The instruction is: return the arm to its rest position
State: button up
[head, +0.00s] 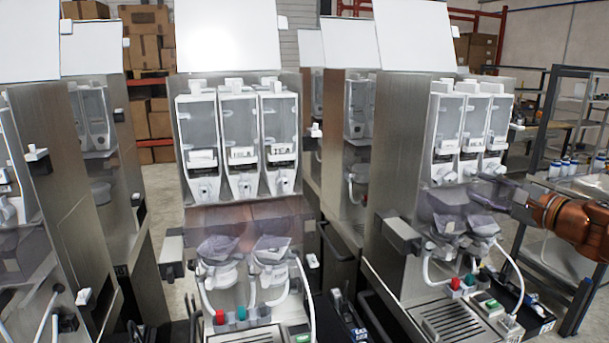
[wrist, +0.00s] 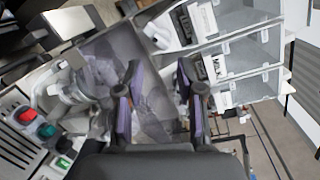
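My gripper (wrist: 158,72) shows in the wrist view with its two purple-padded fingers apart and nothing visible between them. In the head view my gripper (head: 492,186) is at the right, in front of the right-hand dispenser (head: 406,180), at about the height just below its canisters. Past the fingers in the wrist view is a see-through hopper cover (wrist: 150,95). I cannot tell whether the fingers touch it. The orange arm comes in from the right edge of the head view.
A middle dispenser (head: 186,140) and more steel machines stand to the left, close together. A dark shelf rack (head: 535,150) with a table of blue-and-white bottles is at the right. Canisters (head: 470,130) and a red-and-teal button panel (wrist: 35,122) are close to the gripper.

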jog(key=s+a+f+n+g+y, duration=0.1)
jog(key=s+a+f+n+g, duration=0.25)
jog(key=a, duration=0.55)
jog(key=s+a+f+n+g+y, duration=0.1)
jog(key=s+a+f+n+g, duration=0.2)
jog(key=a, duration=0.6)
jog(key=s+a+f+n+g+y, duration=0.1)
jog(key=s+a+f+n+g, duration=0.25)
jog(key=a, duration=0.55)
jog(key=s+a+f+n+g+h, duration=0.25)
jog(key=s+f, duration=0.25)
jog(key=s, duration=0.3)
jog(key=s+a+f+n+g+h, duration=0.1)
jog(key=s+f+n+g+h, duration=0.15)
jog(key=s+f+n, duration=0.4)
jog(key=s+d+f+g+h, duration=0.1)
jog(key=s+d+f+h, duration=0.1)
jog(key=s, duration=0.4)
jog(key=s+d+f+g+h, duration=0.1)
jog(key=s+d+f+h, duration=0.1)
jog(key=s+d, duration=0.3)
jog(key=shift+s+d+f+m+g, duration=0.2)
jog(key=shift+s+d+m+g, duration=0.15)
jog(key=shift+s, duration=0.85)
jog(key=shift+a, duration=0.1)
